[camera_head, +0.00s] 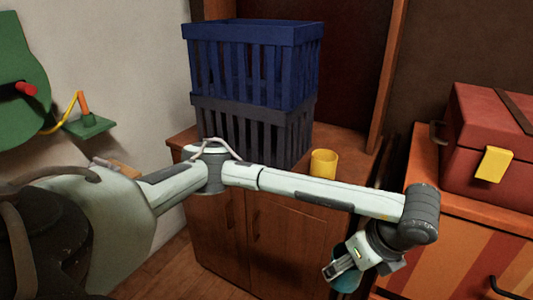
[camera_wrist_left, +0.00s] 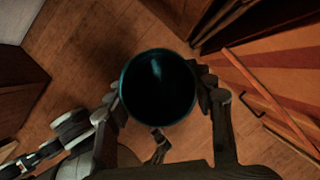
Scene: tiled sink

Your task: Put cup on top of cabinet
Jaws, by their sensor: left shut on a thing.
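My left gripper (camera_head: 343,268) hangs low in front of the wooden cabinet (camera_head: 272,240), to the right of its doors. It is shut on a dark teal cup (camera_head: 347,283), mostly hidden by the gripper in the head view. In the left wrist view the cup (camera_wrist_left: 158,88) sits between the two fingers, its round dark opening facing the camera, with floor beyond it. The cabinet top (camera_head: 350,152) is above the gripper's level. My right gripper is not in view.
A yellow cup (camera_head: 323,163) stands on the cabinet top beside stacked blue (camera_head: 252,62) and dark grey (camera_head: 252,130) crates. Some bare top shows right of the yellow cup. An orange striped chest (camera_head: 455,225) bearing a red box (camera_head: 487,150) stands at right.

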